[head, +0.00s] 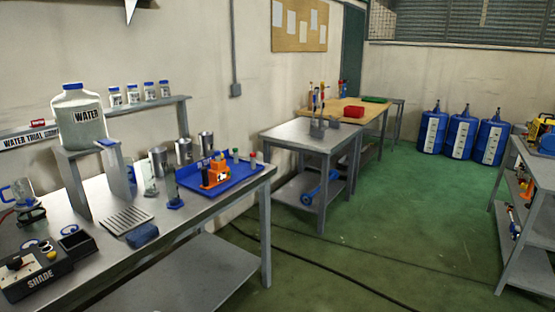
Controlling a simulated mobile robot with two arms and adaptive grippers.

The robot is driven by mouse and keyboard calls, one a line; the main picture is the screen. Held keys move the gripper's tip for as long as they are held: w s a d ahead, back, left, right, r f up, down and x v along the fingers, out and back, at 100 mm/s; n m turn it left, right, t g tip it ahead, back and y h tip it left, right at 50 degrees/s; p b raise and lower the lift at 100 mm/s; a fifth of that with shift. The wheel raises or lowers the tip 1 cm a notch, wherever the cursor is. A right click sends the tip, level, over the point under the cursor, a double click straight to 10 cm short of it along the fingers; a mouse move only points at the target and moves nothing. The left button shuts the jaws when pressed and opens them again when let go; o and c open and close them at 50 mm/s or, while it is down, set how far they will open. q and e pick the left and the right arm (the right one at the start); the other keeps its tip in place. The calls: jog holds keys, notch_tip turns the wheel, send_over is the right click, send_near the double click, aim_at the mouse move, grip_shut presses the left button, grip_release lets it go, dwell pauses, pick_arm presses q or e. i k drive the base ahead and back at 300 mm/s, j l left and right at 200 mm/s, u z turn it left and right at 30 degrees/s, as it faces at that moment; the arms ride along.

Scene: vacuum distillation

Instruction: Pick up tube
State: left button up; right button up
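On the steel table at the left, a blue tray (244,178) holds an orange rack (214,176). A clear cylinder on a blue foot (173,190) stands just left of the tray. Neither of my grippers is in view.
The steel table (225,202) also holds a water jug (80,118), metal cups (183,151), a slatted metal plate (126,219) and a black control box (36,275). More tables stand behind and at the right. Blue barrels (461,138) line the back wall. Green floor is open; a dark cable crosses it.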

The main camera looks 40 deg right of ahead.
aim_at(217, 154)
jog(key=z, duration=1.15)
